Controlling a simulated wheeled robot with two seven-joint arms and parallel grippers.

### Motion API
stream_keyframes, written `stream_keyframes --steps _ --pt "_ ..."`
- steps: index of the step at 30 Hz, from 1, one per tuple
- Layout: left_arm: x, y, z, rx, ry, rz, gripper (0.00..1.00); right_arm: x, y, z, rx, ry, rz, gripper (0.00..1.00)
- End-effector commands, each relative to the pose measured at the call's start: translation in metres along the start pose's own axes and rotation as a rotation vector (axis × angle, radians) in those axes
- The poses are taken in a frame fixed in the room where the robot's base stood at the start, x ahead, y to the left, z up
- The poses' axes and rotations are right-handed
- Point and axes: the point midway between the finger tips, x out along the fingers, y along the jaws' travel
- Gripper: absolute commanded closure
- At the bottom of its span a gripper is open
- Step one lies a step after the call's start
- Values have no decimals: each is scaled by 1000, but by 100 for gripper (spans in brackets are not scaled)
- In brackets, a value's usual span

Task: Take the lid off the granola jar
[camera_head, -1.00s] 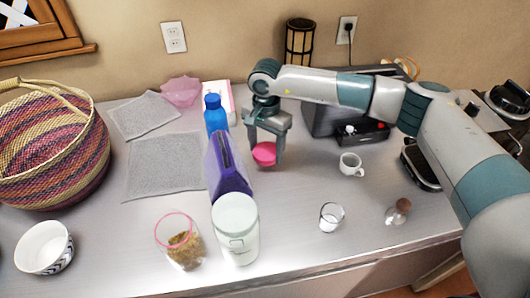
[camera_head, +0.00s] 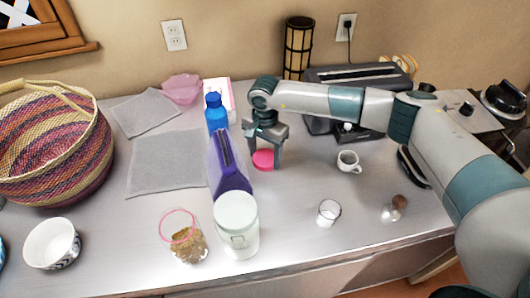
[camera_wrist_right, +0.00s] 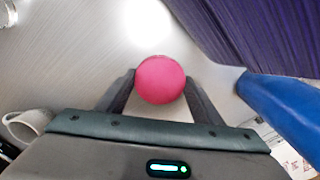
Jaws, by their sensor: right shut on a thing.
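The granola jar (camera_head: 186,240) is a clear glass jar with a pink rim and brown granola in the bottom, at the counter's front; its top looks open. The pink round lid (camera_head: 263,160) is apart from it, farther back, between the fingers of my right gripper (camera_head: 264,158). In the right wrist view the lid (camera_wrist_right: 160,79) sits between the two fingertips of my right gripper (camera_wrist_right: 160,88), which is shut on it. The lid is at or just above the counter; I cannot tell if it touches. My left gripper is not in view.
A purple box (camera_head: 228,170) and a blue bottle (camera_head: 216,112) stand close left of my right gripper. A white-lidded jar (camera_head: 238,228) is beside the granola jar. A white mug (camera_head: 348,161) and a glass (camera_head: 329,212) are to the right, with bare counter between.

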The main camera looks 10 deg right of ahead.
Motion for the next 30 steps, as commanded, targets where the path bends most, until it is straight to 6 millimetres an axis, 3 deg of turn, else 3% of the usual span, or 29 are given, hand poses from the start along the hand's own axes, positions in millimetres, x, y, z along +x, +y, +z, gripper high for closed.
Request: stream_keyframes --steps 8,9,11,26,30 --pt "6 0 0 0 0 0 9 4 0 0 0 0 0 66" --pt "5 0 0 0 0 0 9 3 0 0 0 0 0 35" --pt "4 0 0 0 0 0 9 3 0 0 0 0 0 21" --pt "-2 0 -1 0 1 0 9 -3 0 0 0 0 0 21" --pt "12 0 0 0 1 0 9 -14 -1 -1 0 1 -3 21"
